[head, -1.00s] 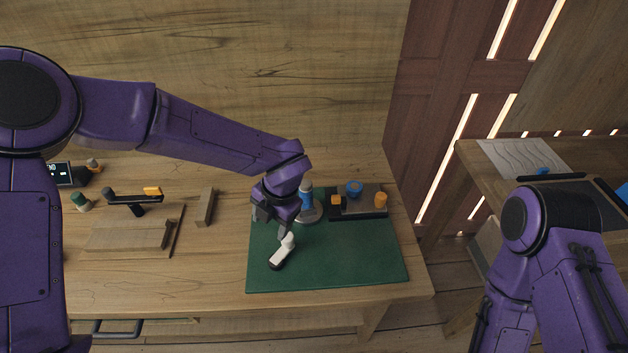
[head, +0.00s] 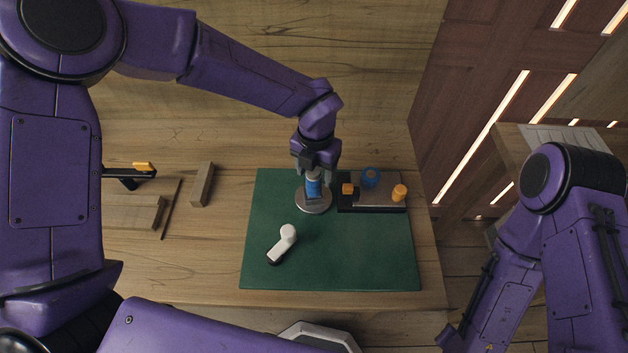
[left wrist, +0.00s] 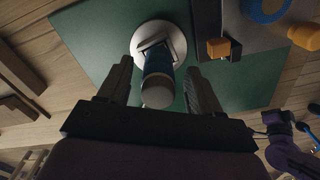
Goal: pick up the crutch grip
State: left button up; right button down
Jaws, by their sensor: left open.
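A blue upright cylinder with a grey top, which I take to be the crutch grip (head: 313,188), stands on a round pale base (head: 314,206) on the green mat (head: 345,255). It also shows in the left wrist view (left wrist: 158,83). My left gripper (head: 315,175) is open above it, pointing down. In the left wrist view its fingers (left wrist: 158,75) lie on either side of the cylinder, with a gap visible at both sides. The head view hides the cylinder's upper part behind the gripper. My right arm is at the right; its gripper does not show.
A white and black handle-like piece (head: 283,243) lies on the mat in front. A dark tray (head: 371,207) with orange parts and a blue ring (head: 370,177) is close on the right. A wooden block (head: 202,184) lies at the left. The mat's front right is clear.

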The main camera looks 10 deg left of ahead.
aim_at(314, 182)
pick_arm(q)
jog(key=f, duration=0.4)
jog(key=shift+s+a+p, duration=0.1)
jog(key=shift+s+p, duration=0.2)
jog(key=shift+p, duration=0.1)
jog(key=c, duration=1.1)
jog(key=shift+r, duration=0.1)
jog(key=shift+c, duration=0.2)
